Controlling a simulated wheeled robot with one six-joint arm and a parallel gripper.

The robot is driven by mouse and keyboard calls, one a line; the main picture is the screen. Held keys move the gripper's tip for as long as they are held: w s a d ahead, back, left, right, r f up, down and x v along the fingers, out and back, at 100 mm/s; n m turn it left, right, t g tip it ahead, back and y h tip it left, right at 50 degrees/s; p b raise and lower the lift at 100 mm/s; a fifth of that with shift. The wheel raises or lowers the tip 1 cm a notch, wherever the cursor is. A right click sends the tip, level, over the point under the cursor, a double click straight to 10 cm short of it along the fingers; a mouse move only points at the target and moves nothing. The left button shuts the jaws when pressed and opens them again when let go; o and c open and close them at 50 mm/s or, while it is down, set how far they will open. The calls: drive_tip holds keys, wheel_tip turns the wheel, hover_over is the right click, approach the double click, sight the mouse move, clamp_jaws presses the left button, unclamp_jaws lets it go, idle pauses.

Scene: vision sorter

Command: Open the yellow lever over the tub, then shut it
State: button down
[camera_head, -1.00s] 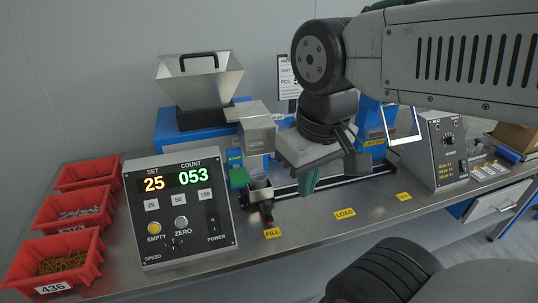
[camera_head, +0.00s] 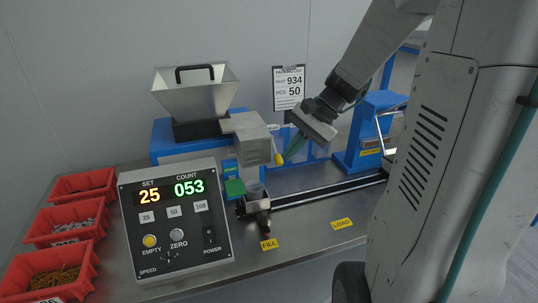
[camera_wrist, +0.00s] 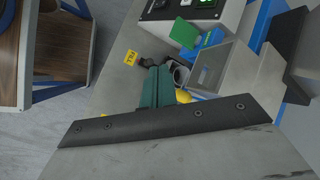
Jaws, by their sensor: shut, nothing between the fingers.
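The yellow lever (camera_head: 278,159) shows as a small knob on the right side of the grey metal chute (camera_head: 255,151). In the wrist view the yellow lever (camera_wrist: 184,96) is partly hidden behind my green fingers. The tub (camera_head: 252,188) is a small open container below the chute, at the left end of the rail; it also shows in the wrist view (camera_wrist: 181,74). My gripper (camera_head: 288,157) has its green fingers together, empty, tilted down just right of the lever. It also shows in the wrist view (camera_wrist: 158,70). I cannot tell whether the fingers touch the lever.
A control box (camera_head: 175,218) reads SET 25 and COUNT 053. Several red bins (camera_head: 60,231) stand at the left. A metal hopper (camera_head: 196,92) sits behind the chute. The rail (camera_head: 325,189) runs right from the tub. A packing list (camera_head: 288,88) hangs on the wall.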

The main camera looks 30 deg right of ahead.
drive_tip(key=w+d+f+m+t, duration=0.1)
drive_tip(key=d+f+m+t, duration=0.1)
drive_tip(key=d, duration=0.4)
drive_tip(key=w+d+f+m+t, duration=0.2)
drive_tip(key=d+f+m, duration=0.2)
drive_tip(key=d, duration=0.3)
drive_tip(key=shift+w+m+y, duration=0.15)
drive_tip(key=shift+m+y, duration=0.15)
drive_tip(key=w+a+f, duration=0.3)
drive_tip(key=w+a, duration=0.1)
drive_tip(key=a, duration=0.4)
drive_tip(key=shift+s+d, duration=0.1)
